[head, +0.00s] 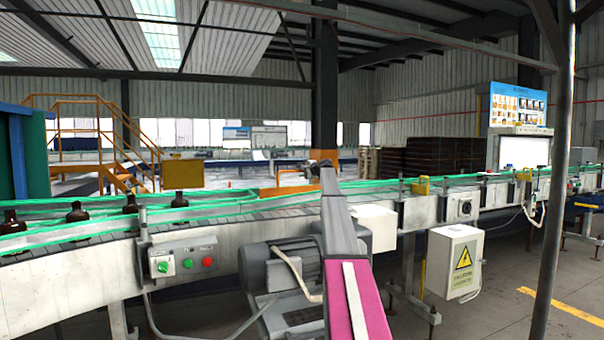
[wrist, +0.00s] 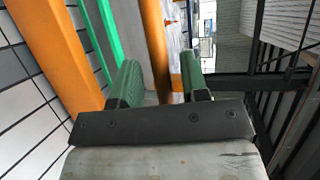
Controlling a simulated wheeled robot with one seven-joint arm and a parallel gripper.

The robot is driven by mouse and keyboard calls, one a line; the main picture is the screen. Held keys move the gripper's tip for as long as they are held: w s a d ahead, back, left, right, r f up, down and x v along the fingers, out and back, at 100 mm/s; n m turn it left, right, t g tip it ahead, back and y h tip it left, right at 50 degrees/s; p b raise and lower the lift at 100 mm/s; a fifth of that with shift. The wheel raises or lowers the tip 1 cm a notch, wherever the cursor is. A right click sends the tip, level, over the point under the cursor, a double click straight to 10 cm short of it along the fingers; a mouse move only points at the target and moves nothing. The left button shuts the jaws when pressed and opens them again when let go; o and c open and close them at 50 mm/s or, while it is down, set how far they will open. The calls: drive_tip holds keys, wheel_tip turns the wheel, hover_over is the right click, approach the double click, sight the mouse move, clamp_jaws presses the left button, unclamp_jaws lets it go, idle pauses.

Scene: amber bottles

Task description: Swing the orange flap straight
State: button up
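Orange flap parts (head: 290,186) show over the conveyor, just left of my arm's end in the head view. In the wrist view a narrow orange bar (wrist: 155,45) runs between the two green fingers of my gripper (wrist: 158,64). A wider orange piece (wrist: 60,50) slants past on the left. I cannot tell which orange piece is the flap, or whether the fingers touch the bar. My gripper is open, with a clear gap between its fingers. In the head view my gripper (head: 322,165) is small and partly hidden by my arm.
The conveyor (head: 90,232) with green guide rails crosses the view. Several amber bottles (head: 76,212) stand on it at the left. A grey motor (head: 280,275), a button box (head: 183,260) and a white electrical box (head: 453,262) sit at its front. A dark post (head: 556,180) stands at right.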

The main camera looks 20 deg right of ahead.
drive_tip(key=shift+s, duration=0.1)
drive_tip(key=v, duration=1)
drive_tip(key=shift+s, duration=0.3)
drive_tip(key=shift+d, duration=0.2)
